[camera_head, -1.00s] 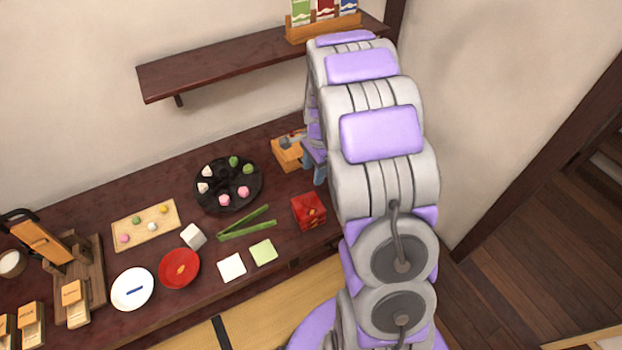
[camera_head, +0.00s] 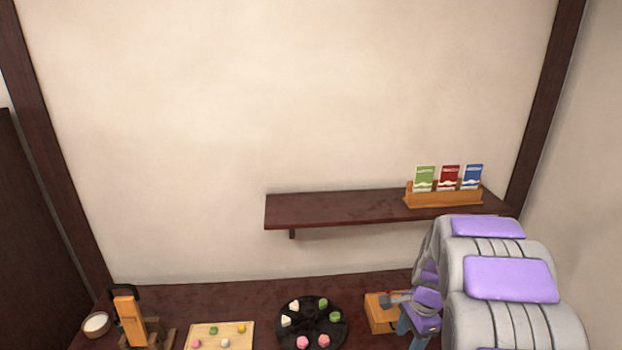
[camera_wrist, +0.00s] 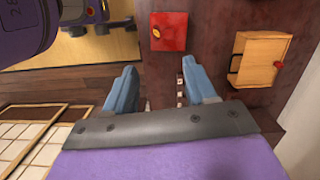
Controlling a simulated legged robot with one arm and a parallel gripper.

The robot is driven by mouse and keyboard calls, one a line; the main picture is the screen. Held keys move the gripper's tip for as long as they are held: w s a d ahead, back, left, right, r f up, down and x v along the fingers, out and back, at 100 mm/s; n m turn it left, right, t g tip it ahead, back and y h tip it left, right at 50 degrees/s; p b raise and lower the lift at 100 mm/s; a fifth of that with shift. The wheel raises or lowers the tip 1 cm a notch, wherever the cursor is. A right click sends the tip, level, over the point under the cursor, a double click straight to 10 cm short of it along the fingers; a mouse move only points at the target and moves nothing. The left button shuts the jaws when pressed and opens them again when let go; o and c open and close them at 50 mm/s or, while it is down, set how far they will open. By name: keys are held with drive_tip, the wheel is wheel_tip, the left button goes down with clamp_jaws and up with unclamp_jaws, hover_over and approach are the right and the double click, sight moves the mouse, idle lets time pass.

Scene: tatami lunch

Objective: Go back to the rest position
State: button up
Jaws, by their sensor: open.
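My gripper (camera_wrist: 160,90) is open, its two blue fingers apart with nothing held between them in the wrist view. It hangs over the dark wooden counter (camera_wrist: 218,50), which lies beyond the fingertips. In the head view my arm comes in from the lower right. The blue gripper (camera_head: 416,330) there is partly hidden by my arm and cut by the bottom edge. It is just right of a small wooden box (camera_head: 380,316).
In the wrist view a red box (camera_wrist: 168,31) and the wooden box (camera_wrist: 265,58) are beyond the fingers. In the head view a black round tray (camera_head: 311,321) and a wooden board (camera_head: 220,340) hold sweets. A shelf (camera_head: 330,208) with a packet holder (camera_head: 440,197) is above.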

drive_tip(key=s+a+r+n, duration=0.3)
drive_tip(key=s+a+n, duration=0.1)
drive_tip(key=s, duration=0.6)
drive_tip(key=s+a+r+n+g+h, duration=0.1)
drive_tip(key=s+a+r+n, duration=0.3)
drive_tip(key=s+n, duration=0.3)
drive_tip(key=s+a+r+n, duration=0.4)
drive_tip(key=s+n, duration=0.1)
drive_tip(key=s, duration=0.9)
drive_tip(key=shift+a+g, duration=0.15)
drive_tip(key=shift+g, duration=0.15)
drive_tip(key=shift+r, duration=0.1)
